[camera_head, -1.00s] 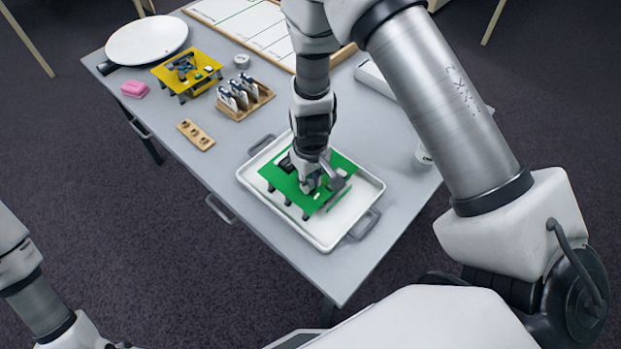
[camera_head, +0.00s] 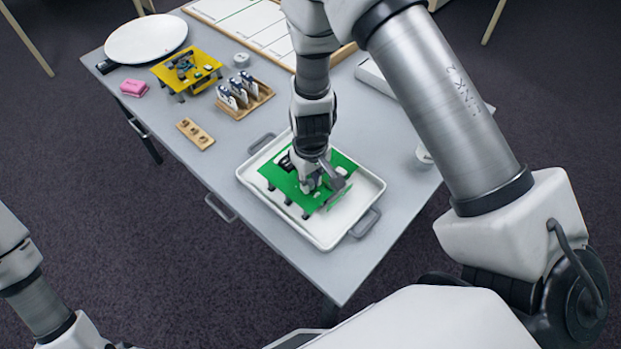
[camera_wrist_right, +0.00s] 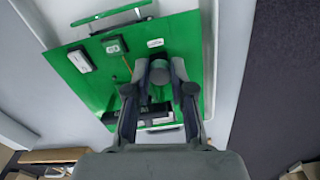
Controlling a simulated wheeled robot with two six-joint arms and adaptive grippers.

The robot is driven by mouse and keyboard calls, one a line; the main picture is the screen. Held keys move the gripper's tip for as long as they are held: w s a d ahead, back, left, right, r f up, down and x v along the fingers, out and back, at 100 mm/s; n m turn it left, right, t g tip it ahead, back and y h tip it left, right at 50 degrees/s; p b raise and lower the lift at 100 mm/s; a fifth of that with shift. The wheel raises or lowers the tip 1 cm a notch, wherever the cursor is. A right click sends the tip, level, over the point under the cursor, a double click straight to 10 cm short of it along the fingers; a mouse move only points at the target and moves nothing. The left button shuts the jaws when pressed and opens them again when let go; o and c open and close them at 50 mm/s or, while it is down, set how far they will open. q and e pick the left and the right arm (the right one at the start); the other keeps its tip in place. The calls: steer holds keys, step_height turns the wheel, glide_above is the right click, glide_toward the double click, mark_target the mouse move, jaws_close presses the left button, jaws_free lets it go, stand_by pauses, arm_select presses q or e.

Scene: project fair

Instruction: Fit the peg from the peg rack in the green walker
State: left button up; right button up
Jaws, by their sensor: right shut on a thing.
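The green walker (camera_head: 337,162), a flat green board on short dark legs, stands in the white tray (camera_head: 326,240). My right gripper (camera_head: 316,186) is low over the middle of its board. I cannot tell whether the peg is in a hole. The wooden peg rack (camera_head: 195,134) lies to the left on the table, with small brown pieces on it. My left gripper is out of view.
A yellow walker (camera_head: 205,62), a wooden rack with white-and-dark items (camera_head: 243,98), a pink block (camera_head: 134,88) and a white round plate (camera_head: 146,40) are at the far left of the grey table (camera_head: 215,165). A white cylinder (camera_head: 424,155) stands right of the tray.

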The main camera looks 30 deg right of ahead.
steer(key=shift+f, duration=0.1)
stand_by(0.3)
steer(key=o, duration=0.9)
steer(key=shift+r+p, duration=3)
steer(key=shift+r, duration=0.8)
steer(key=shift+f, duration=0.1)
